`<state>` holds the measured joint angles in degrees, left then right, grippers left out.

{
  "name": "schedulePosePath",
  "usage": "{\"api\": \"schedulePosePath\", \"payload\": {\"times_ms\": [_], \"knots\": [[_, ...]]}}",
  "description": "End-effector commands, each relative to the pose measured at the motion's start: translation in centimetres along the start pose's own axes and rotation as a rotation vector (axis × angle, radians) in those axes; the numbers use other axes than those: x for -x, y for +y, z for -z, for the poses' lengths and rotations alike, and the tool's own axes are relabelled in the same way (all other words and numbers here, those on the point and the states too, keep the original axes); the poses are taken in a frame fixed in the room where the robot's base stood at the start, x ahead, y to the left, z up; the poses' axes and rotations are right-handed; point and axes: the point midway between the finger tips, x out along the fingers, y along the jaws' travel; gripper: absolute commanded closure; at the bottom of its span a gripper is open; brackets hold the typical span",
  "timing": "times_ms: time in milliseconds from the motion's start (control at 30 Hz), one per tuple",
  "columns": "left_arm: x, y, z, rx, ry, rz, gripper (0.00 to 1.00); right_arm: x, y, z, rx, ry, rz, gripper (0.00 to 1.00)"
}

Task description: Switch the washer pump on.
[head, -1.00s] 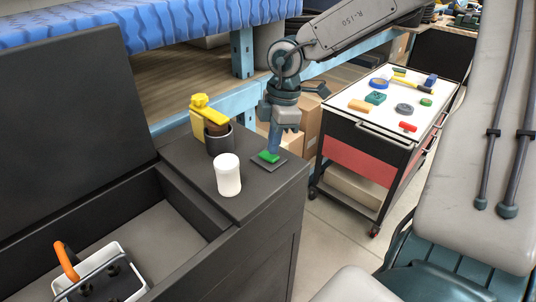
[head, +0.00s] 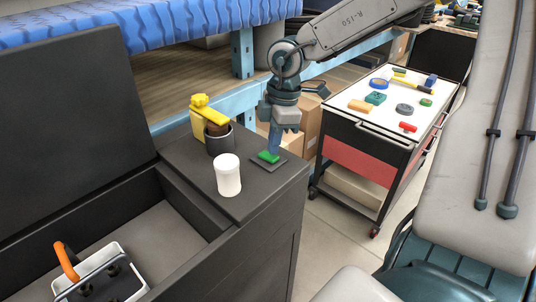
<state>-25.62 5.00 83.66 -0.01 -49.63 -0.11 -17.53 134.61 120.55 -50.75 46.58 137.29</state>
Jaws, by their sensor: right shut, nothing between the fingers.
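A green switch (head: 268,157) sits on a small dark plate (head: 262,166) on the dark top of the washer (head: 245,205), near its right edge. My right gripper (head: 273,150) points down at the switch with its fingers shut and empty. Its fingertips are at the switch's far edge and appear to touch it, though I cannot be sure of contact. The fingers hide part of the switch. My left gripper is not in view.
A tool cart (head: 385,113) stands right.

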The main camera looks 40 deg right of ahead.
Motion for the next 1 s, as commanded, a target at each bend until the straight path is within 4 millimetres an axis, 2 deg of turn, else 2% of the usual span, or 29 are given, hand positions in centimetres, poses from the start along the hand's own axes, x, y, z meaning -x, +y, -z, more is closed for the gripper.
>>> {"api": "schedulePosePath", "payload": {"times_ms": [667, 1000], "knots": [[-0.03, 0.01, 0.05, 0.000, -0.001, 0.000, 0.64, -0.06, 0.00, -0.01, 0.000, 0.000, 0.000, 1.00], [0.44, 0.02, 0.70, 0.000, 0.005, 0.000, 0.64, -0.18, 0.00, -0.03, 0.000, 0.000, 0.000, 1.00]]}}
